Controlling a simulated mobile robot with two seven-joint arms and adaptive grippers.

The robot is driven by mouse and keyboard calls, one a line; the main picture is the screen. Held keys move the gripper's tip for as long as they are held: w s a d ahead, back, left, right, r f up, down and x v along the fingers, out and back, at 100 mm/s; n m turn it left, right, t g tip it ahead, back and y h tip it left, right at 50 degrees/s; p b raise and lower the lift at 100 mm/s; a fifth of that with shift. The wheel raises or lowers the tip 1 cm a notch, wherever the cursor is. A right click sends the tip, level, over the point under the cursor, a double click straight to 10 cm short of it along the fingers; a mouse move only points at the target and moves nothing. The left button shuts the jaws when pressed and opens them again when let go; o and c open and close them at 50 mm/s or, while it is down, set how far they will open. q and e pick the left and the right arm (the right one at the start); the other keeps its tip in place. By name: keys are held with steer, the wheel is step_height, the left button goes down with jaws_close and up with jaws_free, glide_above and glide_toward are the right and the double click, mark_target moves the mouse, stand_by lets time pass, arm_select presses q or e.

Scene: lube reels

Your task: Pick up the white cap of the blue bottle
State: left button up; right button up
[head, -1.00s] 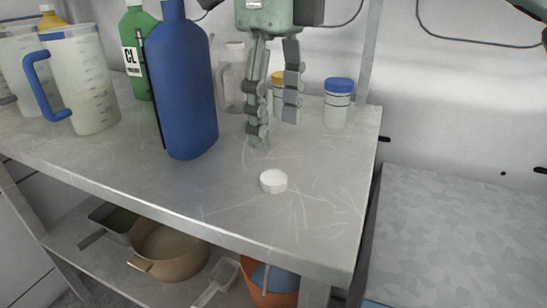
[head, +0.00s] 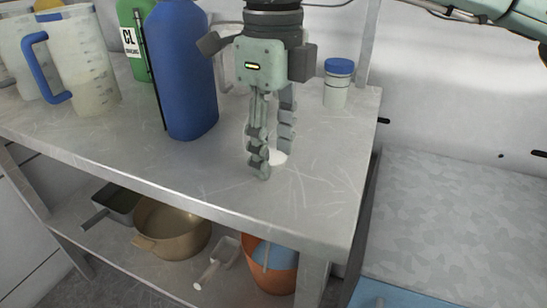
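The white cap (head: 279,158) lies on the metal table top near its right front part, partly hidden behind my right gripper's fingers. My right gripper (head: 273,160) points down at the cap, with its fingers apart. The fingertips are low, close to the table, one in front of the cap and the other by its right side. I cannot tell whether they touch it. The blue bottle (head: 188,75) stands upright to the left of the gripper; its top is cut off by the picture edge. My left gripper is not in view.
Measuring jugs (head: 84,65) and a green bottle (head: 135,45) stand at the left. A small jar with a blue lid (head: 337,85) stands behind right. The lower shelf holds a tan pot (head: 172,230) and an orange bucket (head: 270,270). The table's front right is clear.

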steer(key=c, duration=0.4)
